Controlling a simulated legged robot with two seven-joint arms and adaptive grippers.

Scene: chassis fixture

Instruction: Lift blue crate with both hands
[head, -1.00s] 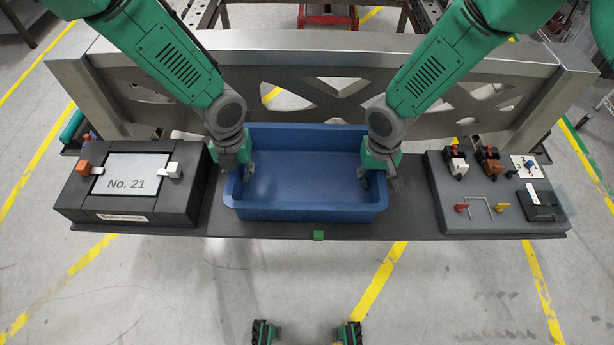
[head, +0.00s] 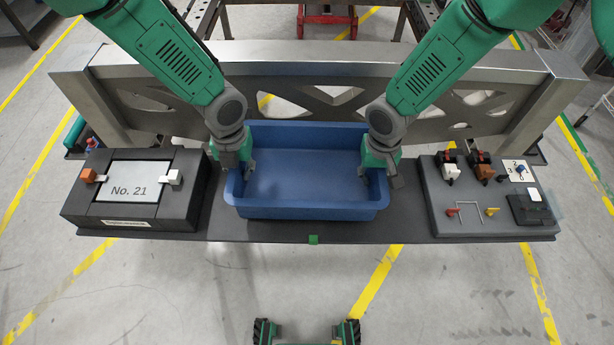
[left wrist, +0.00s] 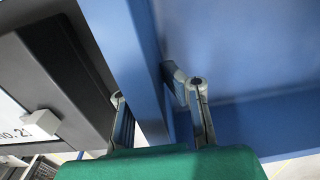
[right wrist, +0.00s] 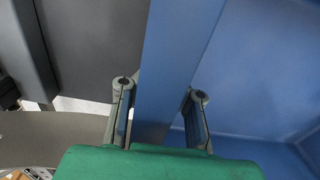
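The blue crate (head: 306,212) is in the middle of the head view, level and empty, over the dark shelf. My left gripper (head: 240,172) is at its left wall, one finger inside and one outside; the wall (left wrist: 135,70) runs between the fingers in the left wrist view. My right gripper (head: 376,174) straddles the right wall in the same way, and the wall (right wrist: 170,70) fills the space between its fingers in the right wrist view. Both grippers look shut on the walls. The crate's underside is hidden, so its gap above the shelf cannot be measured.
A black box marked No. 21 (head: 130,213) stands left of the crate. A grey switch panel (head: 470,222) stands to its right. A metal frame (head: 330,60) runs behind. The shelf (head: 225,228) has a narrow bare strip in front, with a green marker (head: 313,239).

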